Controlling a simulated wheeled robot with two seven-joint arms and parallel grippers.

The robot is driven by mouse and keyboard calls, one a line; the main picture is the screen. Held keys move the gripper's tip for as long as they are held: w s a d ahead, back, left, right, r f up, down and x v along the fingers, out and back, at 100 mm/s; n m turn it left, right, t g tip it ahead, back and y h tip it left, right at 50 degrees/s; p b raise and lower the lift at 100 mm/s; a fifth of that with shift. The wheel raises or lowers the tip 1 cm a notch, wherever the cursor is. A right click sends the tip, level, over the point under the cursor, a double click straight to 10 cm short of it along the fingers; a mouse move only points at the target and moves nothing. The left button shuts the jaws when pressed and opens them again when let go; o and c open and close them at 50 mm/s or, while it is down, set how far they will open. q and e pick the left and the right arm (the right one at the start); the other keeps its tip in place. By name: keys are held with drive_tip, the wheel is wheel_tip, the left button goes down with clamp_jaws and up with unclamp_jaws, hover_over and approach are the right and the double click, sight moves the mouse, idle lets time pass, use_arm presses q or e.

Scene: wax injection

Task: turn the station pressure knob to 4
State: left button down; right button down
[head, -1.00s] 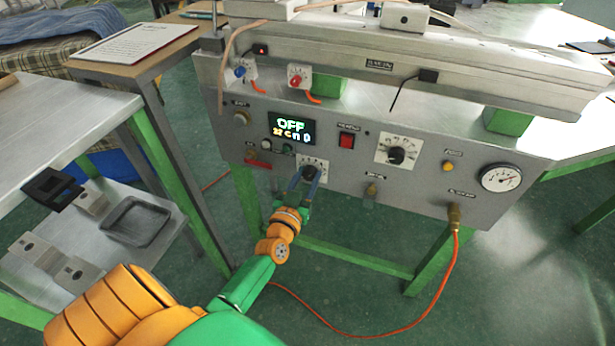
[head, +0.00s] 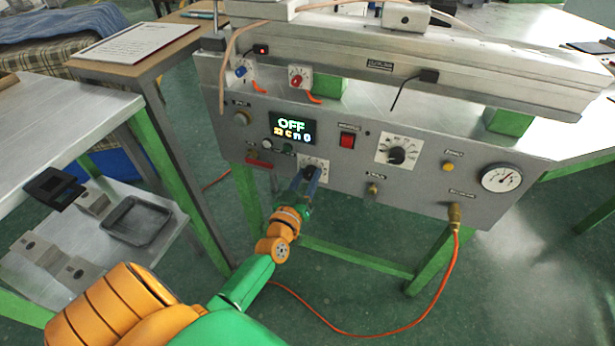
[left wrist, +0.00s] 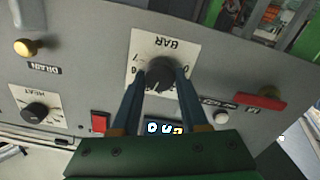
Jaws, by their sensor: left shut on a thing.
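The station pressure knob (left wrist: 160,72) is a black round knob on a white dial plate (left wrist: 180,46) marked BAR, which appears upside down in the left wrist view. The figures 6 and 7 show left of the knob and a 0 to its right. My left gripper (left wrist: 161,82) is shut on the knob, one blue finger on each side. In the head view my left gripper (head: 311,174) reaches the lower middle of the panel and covers much of the knob. The knob's pointer setting is not clear. My right gripper is out of view.
An orange hose (head: 452,270) hangs below.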

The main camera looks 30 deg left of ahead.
use_arm(q)
drive_tip(key=shift+c, duration=2.1)
unclamp_jaws()
drive_tip(key=p+v, duration=0.1)
drive_tip(key=v, duration=0.6)
